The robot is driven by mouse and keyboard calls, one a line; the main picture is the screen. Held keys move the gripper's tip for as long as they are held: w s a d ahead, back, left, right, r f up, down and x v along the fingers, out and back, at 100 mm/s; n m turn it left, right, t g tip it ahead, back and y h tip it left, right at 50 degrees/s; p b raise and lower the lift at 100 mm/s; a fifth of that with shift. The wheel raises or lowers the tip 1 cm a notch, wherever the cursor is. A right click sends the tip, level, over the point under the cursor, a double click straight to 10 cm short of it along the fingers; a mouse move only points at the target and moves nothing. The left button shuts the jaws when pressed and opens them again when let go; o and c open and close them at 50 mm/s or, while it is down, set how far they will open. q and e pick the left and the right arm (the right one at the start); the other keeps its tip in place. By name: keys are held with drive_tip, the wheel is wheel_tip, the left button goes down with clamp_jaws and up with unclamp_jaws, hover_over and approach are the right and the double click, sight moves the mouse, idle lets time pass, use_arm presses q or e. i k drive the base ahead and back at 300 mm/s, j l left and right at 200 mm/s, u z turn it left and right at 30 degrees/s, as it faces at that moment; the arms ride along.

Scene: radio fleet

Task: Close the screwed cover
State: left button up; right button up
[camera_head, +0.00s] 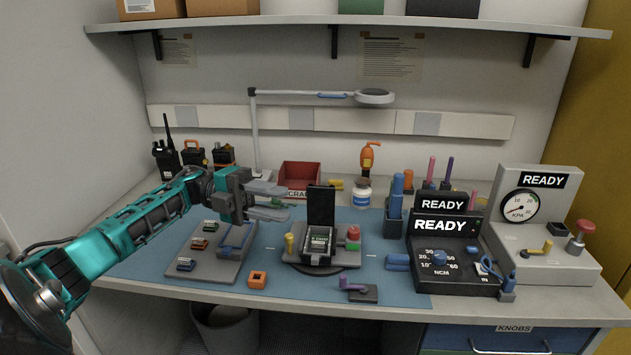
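A black device (319,242) with a green board showing inside sits in a fixture on a round dark base (298,267) at the middle of the bench. Its dark cover (321,205) stands upright at the back, so the device is open. No screws can be made out at this size. My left gripper (284,202) is open to the left of the cover, above the bench, with its fingers pointing right. A small green thing shows near its fingertips; I cannot tell whether it lies behind them. My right gripper is not in view.
A grey tray (188,276) with small coloured parts lies under my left arm. A red bin (300,171) and a lamp (374,97) stand behind. A torque unit (454,270) and a gauge unit (556,257) reading READY stand right. An orange block (257,279) lies in front.

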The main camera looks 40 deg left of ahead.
sight(321, 199)
drive_tip(key=i+j, duration=0.35)
drive_tip(key=j, duration=0.15)
drive_tip(key=i+j, duration=0.3)
drive_tip(key=j, duration=0.15)
